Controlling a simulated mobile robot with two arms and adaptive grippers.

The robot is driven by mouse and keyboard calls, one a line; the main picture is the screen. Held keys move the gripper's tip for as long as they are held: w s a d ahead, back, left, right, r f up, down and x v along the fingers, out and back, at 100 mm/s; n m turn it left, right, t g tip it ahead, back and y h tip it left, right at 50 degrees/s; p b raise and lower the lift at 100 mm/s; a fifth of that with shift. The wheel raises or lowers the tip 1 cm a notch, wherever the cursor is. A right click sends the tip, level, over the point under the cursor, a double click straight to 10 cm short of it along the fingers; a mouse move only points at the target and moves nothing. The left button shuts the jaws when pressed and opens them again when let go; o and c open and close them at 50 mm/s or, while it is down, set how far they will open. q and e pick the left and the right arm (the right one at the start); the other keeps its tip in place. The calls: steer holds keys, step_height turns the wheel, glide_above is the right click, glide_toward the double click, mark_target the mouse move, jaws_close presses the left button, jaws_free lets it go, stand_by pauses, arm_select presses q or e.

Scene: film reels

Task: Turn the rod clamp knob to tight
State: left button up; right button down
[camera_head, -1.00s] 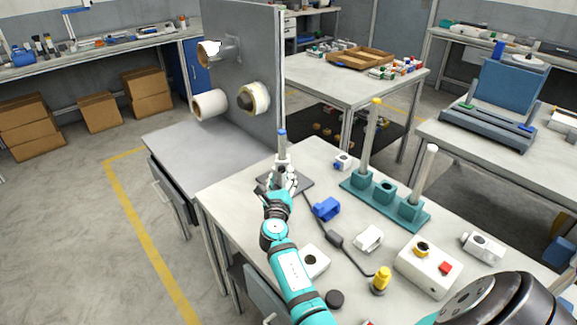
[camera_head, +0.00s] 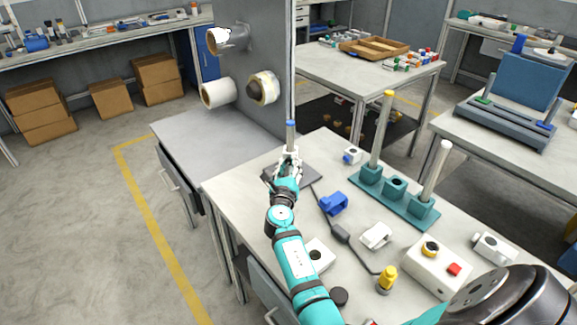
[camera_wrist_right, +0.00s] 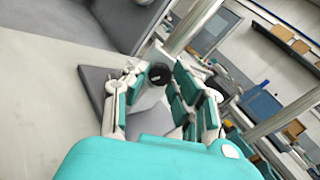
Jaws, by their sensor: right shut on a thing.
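A small stand with a dark flat base (camera_head: 312,174) and an upright blue-topped rod (camera_head: 291,133) is at the far left of the near table. My right gripper (camera_head: 288,166) is at the lower part of this rod and covers most of the rod clamp there. In the right wrist view, the rod clamp knob (camera_wrist_right: 158,73) shows a round black end between the fingers of my right gripper (camera_wrist_right: 160,82). The gripper is shut on it. The metal rod (camera_wrist_right: 192,22) rises just beyond. The knob's turn marking cannot be made out. My left gripper is out of view.
A blue clamp-like part (camera_head: 334,203), a cable and a white block (camera_head: 376,236) lie to the right on the table. A teal rack (camera_head: 395,200) with tall rods stands behind them. A grey upright panel (camera_head: 262,60) with reels is at the back left.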

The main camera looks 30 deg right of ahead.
steer(key=m+b, duration=0.1)
steer(key=m, duration=0.2)
steer(key=shift+f, duration=0.1)
steer(key=shift+m, duration=0.6)
steer(key=c, duration=1.1)
jaws_free()
steer(key=v, duration=1.2)
